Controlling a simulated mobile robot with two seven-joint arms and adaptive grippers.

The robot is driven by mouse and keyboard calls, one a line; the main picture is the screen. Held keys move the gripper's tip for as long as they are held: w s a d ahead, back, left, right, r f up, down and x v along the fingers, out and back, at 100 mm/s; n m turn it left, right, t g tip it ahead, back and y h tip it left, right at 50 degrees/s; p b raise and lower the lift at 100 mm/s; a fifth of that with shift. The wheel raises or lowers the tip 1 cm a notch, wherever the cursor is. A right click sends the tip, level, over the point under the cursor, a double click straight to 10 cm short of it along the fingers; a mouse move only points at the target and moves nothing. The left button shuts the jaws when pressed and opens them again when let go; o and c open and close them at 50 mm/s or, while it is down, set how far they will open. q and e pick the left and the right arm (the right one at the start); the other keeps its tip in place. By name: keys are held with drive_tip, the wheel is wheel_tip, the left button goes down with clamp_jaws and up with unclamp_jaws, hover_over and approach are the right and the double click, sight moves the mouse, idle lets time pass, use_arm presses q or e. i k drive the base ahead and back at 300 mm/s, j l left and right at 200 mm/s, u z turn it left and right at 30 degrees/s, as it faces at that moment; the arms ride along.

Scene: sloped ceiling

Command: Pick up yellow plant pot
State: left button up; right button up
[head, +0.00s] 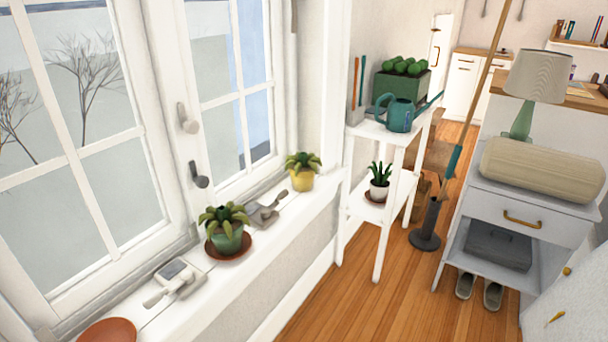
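The yellow plant pot (302,181) stands upright on the white window sill, near the sill's far end. A green leafy plant (303,161) grows out of it. Neither of my grippers shows in the head view.
On the sill (226,283) are a green potted plant (228,238) on a brown saucer, small grey metal fittings (266,212), a pale device (175,275) and a brown dish (108,331). A white shelf stand (383,215) with a teal watering can (400,116) stands beyond. Wooden floor (385,310) is free.

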sight(303, 170)
drive_tip(key=i+l+u, duration=0.15)
drive_tip(key=i+l, duration=0.15)
drive_tip(key=i+l+u, duration=0.1)
drive_tip(key=i+l, duration=0.2)
drive_tip(key=i+l+u, duration=0.15)
drive_tip(key=l, duration=0.3)
drive_tip(key=i+l+u, duration=0.15)
drive_tip(key=i+l, duration=0.25)
drive_tip(key=i+l+u, duration=0.1)
drive_tip(key=l, duration=0.3)
drive_tip(key=i, duration=0.1)
